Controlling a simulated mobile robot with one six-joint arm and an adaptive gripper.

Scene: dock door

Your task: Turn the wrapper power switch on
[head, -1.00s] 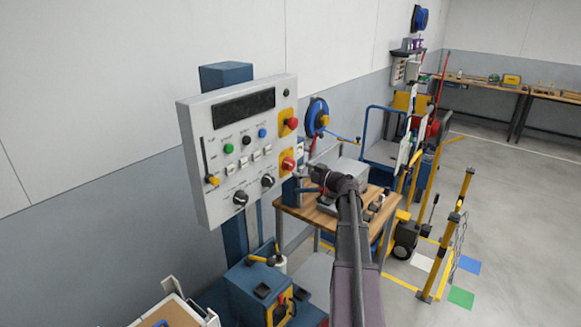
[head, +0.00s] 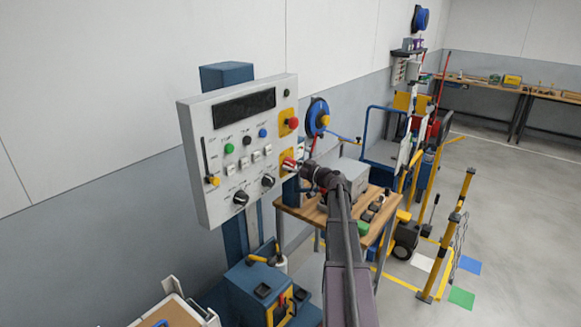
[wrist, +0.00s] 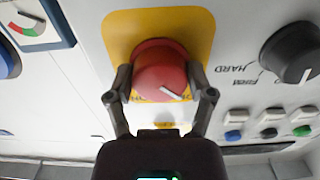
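The wrapper's power switch, a red round knob (wrist: 160,70) with a white pointer mark, sits on a yellow plate (wrist: 190,22) in the wrist view. Its pointer slants toward the lower right. Lettering below the knob is partly covered. My gripper (wrist: 160,82) has its two fingers apart, one on each side of the knob; firm contact is not visible. In the head view my gripper (head: 297,167) is at the lower red knob (head: 288,162) on the right edge of the grey control panel (head: 205,125), partly hiding it.
Another red button (head: 292,124) on yellow sits above. The panel also carries black dials (head: 241,198), coloured buttons and a yellow-handled slider (head: 213,181). A wooden table (head: 300,211) with a grey box stands behind my arm. Open floor lies at the right.

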